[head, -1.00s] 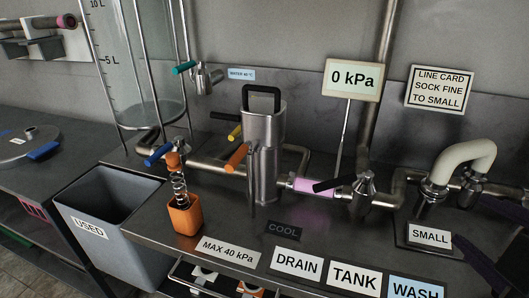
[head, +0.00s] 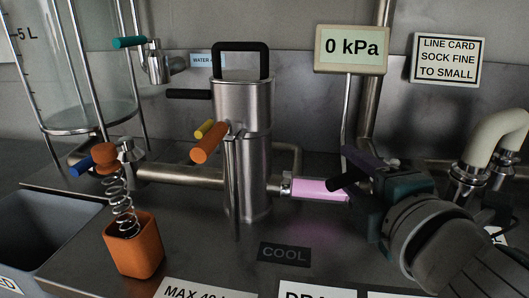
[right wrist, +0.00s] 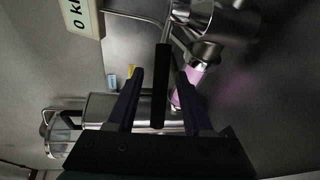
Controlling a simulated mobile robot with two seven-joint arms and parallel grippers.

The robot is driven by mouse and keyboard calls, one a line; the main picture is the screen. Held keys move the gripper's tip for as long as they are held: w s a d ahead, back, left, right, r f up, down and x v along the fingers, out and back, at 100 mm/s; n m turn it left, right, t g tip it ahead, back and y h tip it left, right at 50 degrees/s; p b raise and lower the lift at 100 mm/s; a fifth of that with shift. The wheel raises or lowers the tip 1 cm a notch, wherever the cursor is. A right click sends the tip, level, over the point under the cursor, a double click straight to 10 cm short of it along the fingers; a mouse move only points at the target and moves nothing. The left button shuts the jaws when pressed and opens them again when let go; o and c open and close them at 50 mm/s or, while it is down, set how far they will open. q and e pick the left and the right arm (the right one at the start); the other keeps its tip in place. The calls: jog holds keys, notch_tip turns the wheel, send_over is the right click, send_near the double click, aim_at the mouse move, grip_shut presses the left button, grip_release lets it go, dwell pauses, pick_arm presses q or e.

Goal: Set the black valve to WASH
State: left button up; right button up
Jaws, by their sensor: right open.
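The black valve's lever (head: 345,181) sits at the right end of the pink tube (head: 318,190) in the head view, pointing left over it. My right gripper (head: 352,165) is around it, coming in from the right and hiding the valve body. In the right wrist view the lever (right wrist: 160,85) stands between the two open purple fingers of the right gripper (right wrist: 163,80), with gaps on both sides. I cannot see it being touched. The WASH label is hidden behind my right arm. My left gripper is not in view.
A steel filter housing (head: 243,110) with orange and yellow levers stands left of the valve. An orange cup (head: 134,247) with a spring is at the front left. A 0 kPa display (head: 352,48) stands behind, and a cream curved pipe (head: 497,136) is at right.

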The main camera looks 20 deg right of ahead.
jog(key=x, duration=0.2)
jog(key=shift+w+f, duration=0.1)
jog(key=shift+w, duration=0.2)
grip_shut()
dwell(1.3)
